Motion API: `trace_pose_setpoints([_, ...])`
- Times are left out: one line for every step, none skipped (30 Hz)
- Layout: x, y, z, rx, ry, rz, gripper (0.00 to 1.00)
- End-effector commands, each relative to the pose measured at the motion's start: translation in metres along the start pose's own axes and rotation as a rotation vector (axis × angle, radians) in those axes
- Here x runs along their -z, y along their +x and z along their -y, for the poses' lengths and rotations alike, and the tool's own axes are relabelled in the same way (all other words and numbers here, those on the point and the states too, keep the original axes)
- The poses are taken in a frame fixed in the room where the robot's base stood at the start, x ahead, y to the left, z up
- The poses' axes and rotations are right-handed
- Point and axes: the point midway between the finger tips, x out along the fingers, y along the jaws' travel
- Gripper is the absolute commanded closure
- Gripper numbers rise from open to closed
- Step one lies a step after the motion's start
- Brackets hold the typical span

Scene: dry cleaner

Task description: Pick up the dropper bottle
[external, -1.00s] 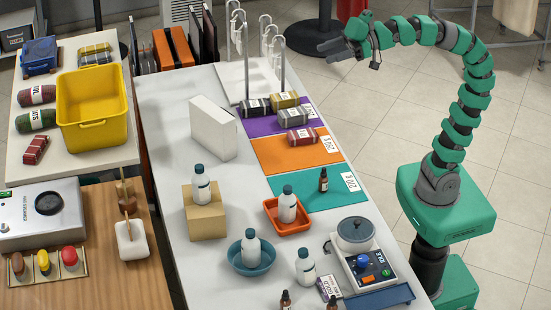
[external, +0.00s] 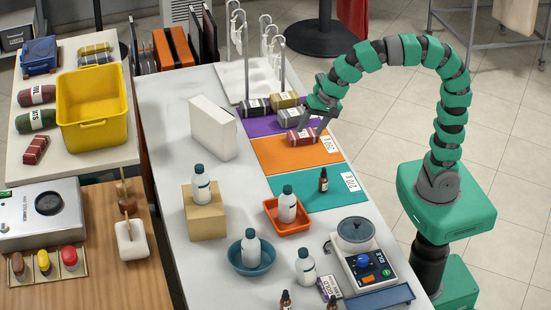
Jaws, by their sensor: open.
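A small dark brown dropper bottle (external: 323,181) with a black top stands upright on the teal mat (external: 290,183). Two similar brown bottles stand at the table's near edge, one (external: 285,300) left of the other (external: 331,306), both cut off by the picture's bottom. My gripper (external: 311,127) is open and points down over the rolled red striped cloth (external: 303,137) on the orange mat (external: 272,152). It is beyond the dropper bottle on the teal mat and apart from it. Whether its fingers touch the cloth I cannot tell.
White bottles stand in an orange tray (external: 272,222), in a blue bowl (external: 236,268), on a cardboard box (external: 205,222) and on the table. A scale (external: 362,262) stands near right. Metal hooks on a rack (external: 238,50) rise behind the purple mat (external: 237,123).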

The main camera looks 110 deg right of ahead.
Motion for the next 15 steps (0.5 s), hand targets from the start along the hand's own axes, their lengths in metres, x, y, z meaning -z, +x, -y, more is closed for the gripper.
trace_pose_setpoints([0.004,0.018,-0.016,-0.078,0.113,0.010,0.45])
trace_pose_setpoints([0.005,0.026,-0.025,-0.119,0.181,0.012,0.45])
trace_pose_setpoints([0.006,0.036,-0.037,-0.174,0.269,0.013,0.45])
trace_pose_setpoints([0.006,0.042,-0.046,-0.213,0.331,0.011,0.45])
trace_pose_setpoints([0.007,0.048,-0.054,-0.248,0.388,0.007,0.45])
trace_pose_setpoints([0.008,0.055,-0.063,-0.290,0.458,0.000,0.45])
trace_pose_setpoints([0.008,0.059,-0.070,-0.319,0.505,-0.005,0.45])
trace_pose_setpoints([0.008,0.063,-0.076,-0.346,0.546,-0.011,0.45])
trace_pose_setpoints([0.008,0.066,-0.083,-0.376,0.593,-0.019,0.45])
trace_pose_setpoints([0.009,0.068,-0.086,-0.393,0.622,-0.025,0.45])
trace_pose_setpoints([0.009,0.069,-0.090,-0.407,0.646,-0.029,0.45])
trace_pose_setpoints([0.009,0.071,-0.093,-0.420,0.670,-0.035,0.45])
trace_pose_setpoints([0.009,0.072,-0.095,-0.427,0.683,-0.037,0.45])
trace_pose_setpoints([0.008,0.073,-0.096,-0.432,0.693,-0.040,0.45])
trace_pose_setpoints([0.008,0.075,-0.097,-0.436,0.700,-0.041,0.45])
